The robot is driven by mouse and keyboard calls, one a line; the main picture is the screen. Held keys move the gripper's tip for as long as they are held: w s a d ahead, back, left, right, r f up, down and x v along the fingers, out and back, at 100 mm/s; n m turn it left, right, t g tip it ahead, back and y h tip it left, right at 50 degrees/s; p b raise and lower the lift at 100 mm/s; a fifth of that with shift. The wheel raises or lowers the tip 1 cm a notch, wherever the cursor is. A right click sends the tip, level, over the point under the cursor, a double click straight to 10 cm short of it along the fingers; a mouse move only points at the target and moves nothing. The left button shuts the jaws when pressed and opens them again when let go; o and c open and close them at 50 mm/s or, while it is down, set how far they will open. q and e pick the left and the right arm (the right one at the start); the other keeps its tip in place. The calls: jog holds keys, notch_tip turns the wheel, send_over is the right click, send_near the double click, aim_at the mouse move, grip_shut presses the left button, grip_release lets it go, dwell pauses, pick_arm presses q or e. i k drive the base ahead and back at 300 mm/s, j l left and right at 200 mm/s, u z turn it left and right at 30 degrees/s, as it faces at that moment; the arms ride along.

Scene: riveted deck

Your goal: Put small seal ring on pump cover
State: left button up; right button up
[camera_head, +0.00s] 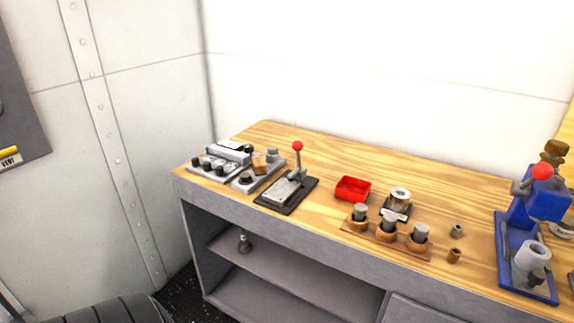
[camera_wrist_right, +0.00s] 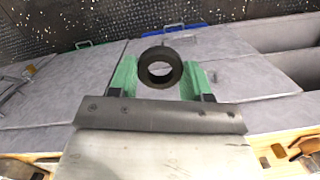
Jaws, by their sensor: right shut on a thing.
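A small dark ring (camera_wrist_right: 160,52) is between the green fingertips of my right gripper (camera_wrist_right: 160,73) in the right wrist view. The gripper is shut on it, and the ring's round hole faces the camera. Grey cabinet fronts show below and behind it. In the head view neither gripper shows. I cannot tell for sure which thing is the pump cover. A metal ringed part on a black labelled base (camera_head: 397,204) stands on the wooden bench (camera_head: 330,165), behind a brown holder (camera_head: 410,247) with three grey-topped cylinders.
A red tray (camera_head: 352,188), a lever with a red knob (camera_head: 297,147) and a grey device (camera_head: 223,160) stand further left. A blue press (camera_head: 514,245) stands at the right. A small grey nut (camera_head: 457,231) and a brass bushing (camera_head: 454,256) stand loose. The back strip is clear.

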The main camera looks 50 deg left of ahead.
aim_at(282, 188)
jog(key=k+u, duration=0.15)
jog(key=u, duration=1.3)
